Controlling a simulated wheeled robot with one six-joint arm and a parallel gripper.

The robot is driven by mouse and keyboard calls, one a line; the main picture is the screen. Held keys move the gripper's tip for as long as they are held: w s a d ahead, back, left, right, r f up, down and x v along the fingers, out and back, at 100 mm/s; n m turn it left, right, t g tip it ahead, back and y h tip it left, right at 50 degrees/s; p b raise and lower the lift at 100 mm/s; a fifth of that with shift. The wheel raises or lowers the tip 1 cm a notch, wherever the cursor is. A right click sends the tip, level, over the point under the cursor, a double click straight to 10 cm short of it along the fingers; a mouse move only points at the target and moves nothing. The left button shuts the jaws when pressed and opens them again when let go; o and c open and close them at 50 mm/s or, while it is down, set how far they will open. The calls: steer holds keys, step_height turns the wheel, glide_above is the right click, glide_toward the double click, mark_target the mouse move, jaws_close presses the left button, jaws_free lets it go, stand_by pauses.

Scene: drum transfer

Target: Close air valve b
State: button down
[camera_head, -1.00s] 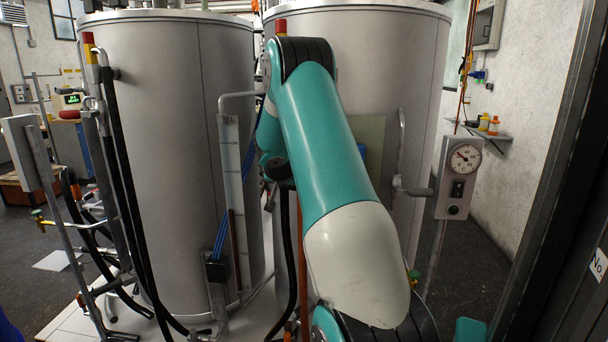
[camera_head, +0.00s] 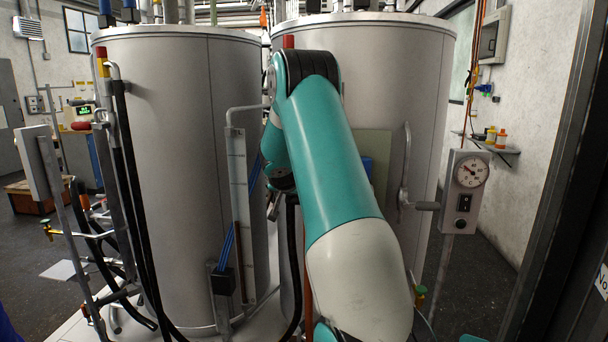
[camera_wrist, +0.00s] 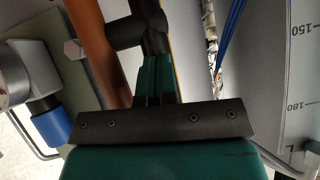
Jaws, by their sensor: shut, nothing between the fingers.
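My gripper (camera_wrist: 155,75) shows in the wrist view with its two dark green fingers together and nothing between them. A black fitting or hose joint (camera_wrist: 135,32) lies just beyond the fingertips; I cannot tell if they touch. In the head view my arm hides most of the gripper, between the two tanks. No label for air valve b is readable. A small green and yellow valve (camera_head: 420,295) sits low beside the right tank, right of my arm. Another yellow-green valve (camera_head: 50,230) is at the far left. I cannot tell which one, if either, is b.
Two grey tanks, left (camera_head: 185,180) and right (camera_head: 390,80), flank my arm. An orange-brown pipe (camera_wrist: 95,45) and a blue-collared fitting (camera_wrist: 52,125) are close left of the gripper. A gauge box (camera_head: 465,190) stands at right. A dark frame edge borders the far right.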

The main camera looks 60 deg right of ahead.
steer(key=r+b+v, duration=0.1)
steer(key=b+v, duration=0.1)
steer(key=v, duration=0.9)
steer(key=shift+w+r, duration=0.2)
steer(key=shift+r, duration=0.15)
steer(key=w+a+f+n+y, duration=0.15)
steer(key=a+n+y, duration=0.4)
steer(key=a, duration=1.15)
steer(key=a+f+n+y, duration=0.2)
steer(key=a+n+y, duration=0.35)
steer(key=a, duration=1.15)
steer(key=s+a+f+n+g+y, duration=0.1)
steer(key=s+a+n+g+y, duration=0.2)
steer(key=s+a+n, duration=0.7)
steer(key=s+a+g, duration=0.2)
steer(key=s+a, duration=0.6)
steer(key=s, duration=0.1)
steer(key=shift+s+a+n, duration=0.15)
steer(key=shift+s+n, duration=0.15)
